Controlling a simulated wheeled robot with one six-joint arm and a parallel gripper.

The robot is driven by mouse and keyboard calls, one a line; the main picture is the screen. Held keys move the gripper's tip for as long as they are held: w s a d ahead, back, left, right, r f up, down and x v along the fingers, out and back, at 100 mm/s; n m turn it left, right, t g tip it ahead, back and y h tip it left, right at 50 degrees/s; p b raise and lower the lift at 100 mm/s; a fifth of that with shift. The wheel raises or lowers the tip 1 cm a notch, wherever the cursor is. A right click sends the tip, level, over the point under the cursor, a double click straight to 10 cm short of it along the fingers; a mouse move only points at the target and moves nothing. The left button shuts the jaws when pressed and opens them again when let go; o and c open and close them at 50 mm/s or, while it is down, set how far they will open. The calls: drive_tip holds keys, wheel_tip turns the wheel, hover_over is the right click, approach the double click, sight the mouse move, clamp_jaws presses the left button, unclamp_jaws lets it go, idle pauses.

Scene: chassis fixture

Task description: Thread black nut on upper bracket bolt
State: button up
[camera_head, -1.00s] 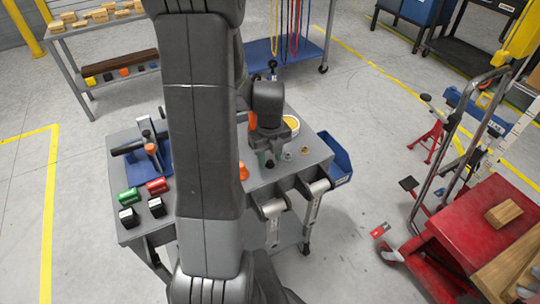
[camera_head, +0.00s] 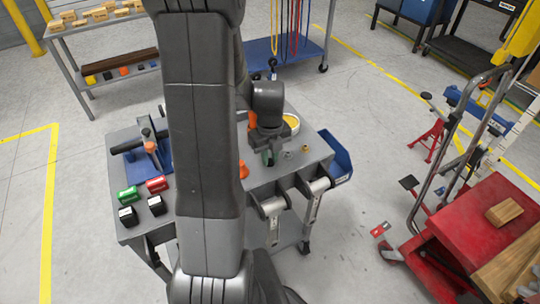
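My gripper (camera_head: 268,157) points down over the front part of the grey workbench top (camera_head: 262,188). Its fingers are small and dark here, and I cannot tell whether they are open or shut. A black nut cannot be made out; it may be hidden at the fingertips. A small grey nut-like piece (camera_head: 288,154) and a brass-coloured one (camera_head: 305,148) lie to the right of my gripper. Two metal brackets hang at the bench's front edge, one on the left (camera_head: 272,207) and one on the right (camera_head: 318,186). Their bolts are too small to tell.
My arm hides the bench's middle. An orange cone-like piece (camera_head: 243,170) stands left of my gripper. A yellow-filled round dish (camera_head: 291,123) is behind it. A blue bin (camera_head: 337,160) hangs at the right edge. Green (camera_head: 129,195), red and black blocks sit at the left.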

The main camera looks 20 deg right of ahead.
clamp_jaws()
drive_tip(key=shift+r, duration=0.15)
drive_tip(key=shift+r+p, duration=0.95)
drive_tip(key=shift+r, duration=0.15)
